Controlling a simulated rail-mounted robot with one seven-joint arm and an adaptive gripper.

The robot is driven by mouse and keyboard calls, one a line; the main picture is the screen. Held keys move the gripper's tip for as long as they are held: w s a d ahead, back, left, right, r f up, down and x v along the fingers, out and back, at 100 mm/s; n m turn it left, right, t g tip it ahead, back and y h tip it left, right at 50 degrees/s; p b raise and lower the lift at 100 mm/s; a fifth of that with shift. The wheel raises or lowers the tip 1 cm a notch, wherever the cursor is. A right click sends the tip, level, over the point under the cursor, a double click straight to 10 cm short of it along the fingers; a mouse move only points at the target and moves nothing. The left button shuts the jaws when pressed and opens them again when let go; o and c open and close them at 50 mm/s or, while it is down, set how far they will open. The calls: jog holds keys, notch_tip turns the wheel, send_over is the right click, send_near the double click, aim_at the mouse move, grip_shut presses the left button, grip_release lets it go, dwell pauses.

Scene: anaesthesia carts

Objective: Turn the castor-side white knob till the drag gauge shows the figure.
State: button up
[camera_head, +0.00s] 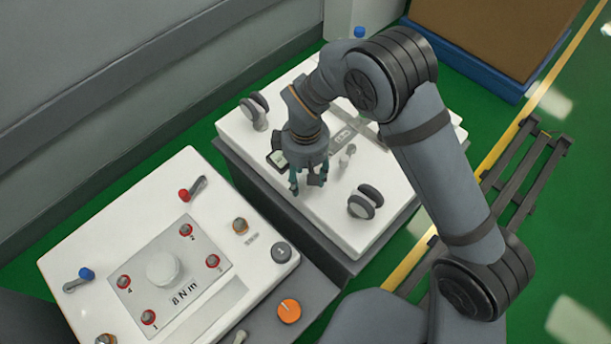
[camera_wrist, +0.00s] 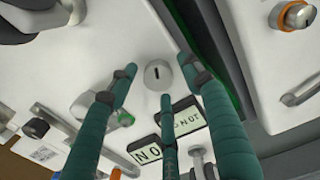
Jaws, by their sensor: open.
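A white round knob (camera_wrist: 158,74) with a dark slot shows in the wrist view on the white cart top. My gripper (camera_head: 308,181) is open over that cart top; in the wrist view its teal fingers (camera_wrist: 160,82) spread around the knob's outline, apart from it in the picture. Whether they are level with it I cannot tell. The knob is not visible in the head view. Two castors (camera_head: 257,108) (camera_head: 366,201) stand on this cart. A small dark-framed panel (camera_head: 277,160) lies beside my gripper; I cannot read a gauge figure on it.
A nearer white cart (camera_head: 105,240) carries a panel marked "8 N m", a larger white knob (camera_head: 163,267), red-ringed fittings and levers. A dark pallet (camera_head: 525,165) lies at right.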

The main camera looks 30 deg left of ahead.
jog(key=shift+c, duration=0.2)
jog(key=shift+a, duration=0.1)
jog(key=c, duration=1.1)
jog(key=shift+m+b, duration=0.3)
jog(key=shift+b, duration=0.05)
jog(key=o, duration=0.9)
jog(key=shift+a, duration=0.1)
jog(key=shift+o, duration=1.2)
